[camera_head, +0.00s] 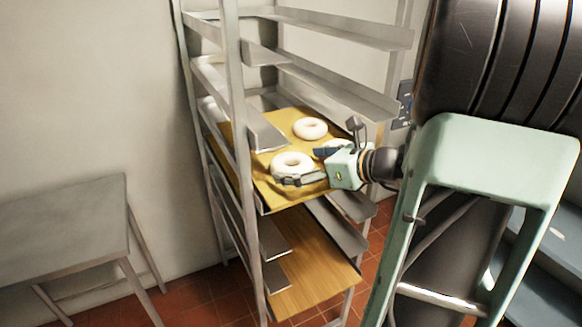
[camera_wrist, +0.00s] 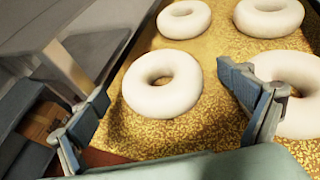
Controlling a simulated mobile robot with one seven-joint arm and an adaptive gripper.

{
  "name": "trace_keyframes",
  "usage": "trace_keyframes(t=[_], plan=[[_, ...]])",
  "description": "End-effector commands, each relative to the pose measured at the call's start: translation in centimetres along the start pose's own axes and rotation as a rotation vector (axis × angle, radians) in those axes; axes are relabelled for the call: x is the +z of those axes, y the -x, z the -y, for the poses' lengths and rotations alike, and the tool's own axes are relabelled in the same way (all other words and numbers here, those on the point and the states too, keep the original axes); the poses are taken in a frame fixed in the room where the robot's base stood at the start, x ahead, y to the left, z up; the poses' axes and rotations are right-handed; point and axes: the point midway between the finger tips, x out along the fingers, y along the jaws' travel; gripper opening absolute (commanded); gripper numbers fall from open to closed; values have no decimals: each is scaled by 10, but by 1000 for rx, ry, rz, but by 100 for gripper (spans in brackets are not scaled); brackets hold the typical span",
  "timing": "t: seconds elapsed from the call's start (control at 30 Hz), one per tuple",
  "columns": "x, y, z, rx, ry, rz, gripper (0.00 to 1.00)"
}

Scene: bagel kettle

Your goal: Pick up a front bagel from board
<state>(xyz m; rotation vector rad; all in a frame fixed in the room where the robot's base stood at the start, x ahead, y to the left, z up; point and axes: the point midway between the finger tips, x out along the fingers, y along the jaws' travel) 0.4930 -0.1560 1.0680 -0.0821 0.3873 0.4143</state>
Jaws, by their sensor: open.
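Several white ring-shaped bagels lie on a yellow, speckled board (camera_head: 275,201) on a rack shelf. My gripper (camera_head: 299,167) is open and empty over the board. In the wrist view its fingers (camera_wrist: 168,85) stand apart on either side of a front bagel (camera_wrist: 148,98), with gaps between. The same bagel (camera_head: 285,160) shows in the head view between the fingers. The right finger partly covers another front bagel (camera_wrist: 300,112). Two more bagels lie behind, one at the back left (camera_wrist: 184,9) and one at the back right (camera_wrist: 270,18).
The metal rack (camera_head: 236,90) has upright posts and side rails close around the board. A bare wooden board (camera_head: 312,272) sits on a lower level. A grey table (camera_head: 62,225) stands at the left.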

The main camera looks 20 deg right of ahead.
Motion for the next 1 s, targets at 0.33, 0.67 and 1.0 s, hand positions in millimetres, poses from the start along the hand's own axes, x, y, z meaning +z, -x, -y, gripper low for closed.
trace_keyframes(t=[0.33, 0.67, 1.0], plan=[[0, -25, 0, -1, 0, 0, 95], [0, -25, 0, 0, 0, 0, 70], [0, -25, 0, 0, 0, 1, 48]])
